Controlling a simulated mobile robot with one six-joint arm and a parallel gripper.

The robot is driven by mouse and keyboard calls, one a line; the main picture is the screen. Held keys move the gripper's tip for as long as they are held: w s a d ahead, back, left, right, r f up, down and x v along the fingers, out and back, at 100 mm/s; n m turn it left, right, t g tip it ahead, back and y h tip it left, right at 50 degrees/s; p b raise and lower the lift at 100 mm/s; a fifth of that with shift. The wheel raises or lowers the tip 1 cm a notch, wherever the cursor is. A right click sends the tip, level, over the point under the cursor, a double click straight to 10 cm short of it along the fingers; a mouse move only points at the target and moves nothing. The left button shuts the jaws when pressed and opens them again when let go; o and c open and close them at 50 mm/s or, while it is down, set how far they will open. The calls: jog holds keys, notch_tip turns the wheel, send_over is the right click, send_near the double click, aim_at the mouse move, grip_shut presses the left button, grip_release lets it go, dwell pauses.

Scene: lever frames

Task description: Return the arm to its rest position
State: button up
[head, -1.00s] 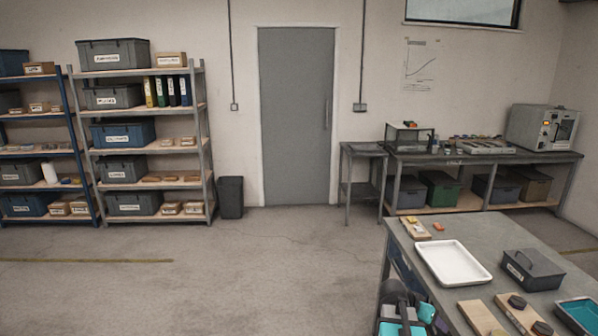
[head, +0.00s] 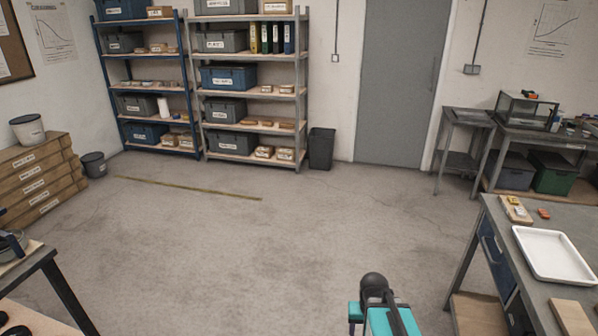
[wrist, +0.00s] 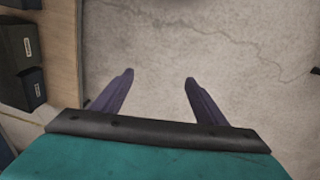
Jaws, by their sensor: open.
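My arm shows at the bottom of the head view, a teal and black link with a dark rounded joint, beside the left end of the right-hand workbench (head: 489,262). My gripper (wrist: 159,76) shows in the wrist view as two dark purple fingers spread apart. Nothing is between them. Bare concrete floor lies beyond the fingertips. The fingers cannot be made out in the head view.
A white tray (head: 552,256) lies on the right-hand workbench. A dark table (head: 42,268) stands at the lower left. Shelving (head: 254,79), a black bin (head: 321,148) and a grey door (head: 393,85) line the back. The floor (head: 250,235) between is clear.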

jog(key=s+a+f+n, duration=0.1)
jog(key=s+a+f, duration=0.1)
jog(key=a, duration=0.3)
jog(key=s+f+g+b, duration=0.6)
jog(key=s+f+b, duration=0.4)
jog(key=s+f, duration=1.5)
notch_tip(320, 180, down, 2)
jog(key=shift+f+y, duration=0.1)
jog(key=shift+y, duration=0.3)
jog(key=shift+s+d, duration=0.1)
